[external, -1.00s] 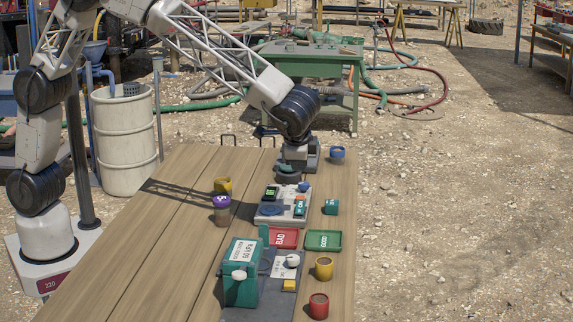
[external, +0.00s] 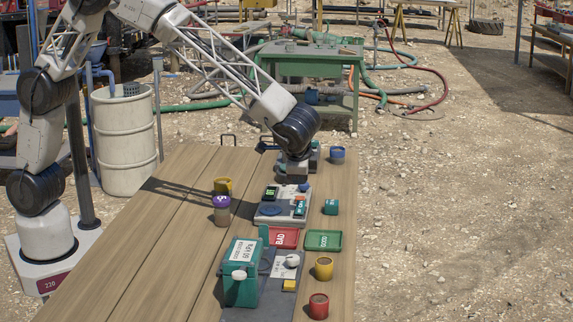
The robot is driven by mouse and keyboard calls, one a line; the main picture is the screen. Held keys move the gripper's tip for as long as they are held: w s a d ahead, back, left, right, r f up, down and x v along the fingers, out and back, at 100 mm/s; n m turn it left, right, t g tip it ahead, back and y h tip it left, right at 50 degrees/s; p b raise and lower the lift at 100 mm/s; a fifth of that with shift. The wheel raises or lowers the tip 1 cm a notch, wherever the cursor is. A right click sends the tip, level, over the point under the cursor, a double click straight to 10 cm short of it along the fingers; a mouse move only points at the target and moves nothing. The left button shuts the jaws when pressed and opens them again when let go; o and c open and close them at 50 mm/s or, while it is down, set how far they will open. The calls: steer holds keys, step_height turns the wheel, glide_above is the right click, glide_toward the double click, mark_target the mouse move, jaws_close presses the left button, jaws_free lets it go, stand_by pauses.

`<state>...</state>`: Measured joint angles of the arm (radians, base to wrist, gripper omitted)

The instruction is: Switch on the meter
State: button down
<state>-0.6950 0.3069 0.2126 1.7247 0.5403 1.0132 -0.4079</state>
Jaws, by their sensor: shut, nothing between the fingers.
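The device that looks like the meter (external: 268,217) is a flat grey unit on the wooden table. It has a small green-lit dark display (external: 271,193), an orange-and-teal part (external: 299,207) at its right, and a round blue spot on its front. A small blue piece (external: 304,187) shows at its far right. My gripper (external: 293,178) points down at the far edge of the meter, near the display and the blue piece. It looks shut and empty. The fingertips are small and partly hidden, so I cannot tell whether they touch the meter.
Nearer are red (external: 285,238) and green (external: 324,240) trays and a teal box (external: 240,270). The table's left is clear.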

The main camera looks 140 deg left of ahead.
mark_target(301, 206)
steer(key=x, duration=0.8)
steer(key=shift+s+a+f, duration=0.1)
steer(key=shift+a+f, duration=0.05)
steer(key=shift+f, duration=0.1)
steer(key=shift+s+f, duration=0.1)
steer(key=shift+s+a+f+t+h, duration=0.15)
steer(key=shift+a+f+t+h, duration=0.05)
steer(key=shift+t+h, duration=0.1)
steer(key=shift+w+d, duration=0.15)
steer(key=shift+w, duration=0.05)
stand_by(0.3)
steer(key=shift+w+d+r, duration=0.2)
steer(key=shift+w+d, duration=0.2)
steer(key=shift+d, duration=0.05)
stand_by(0.3)
steer(key=shift+r, duration=0.1)
step_height(301, 206, up, 14)
stand_by(0.8)
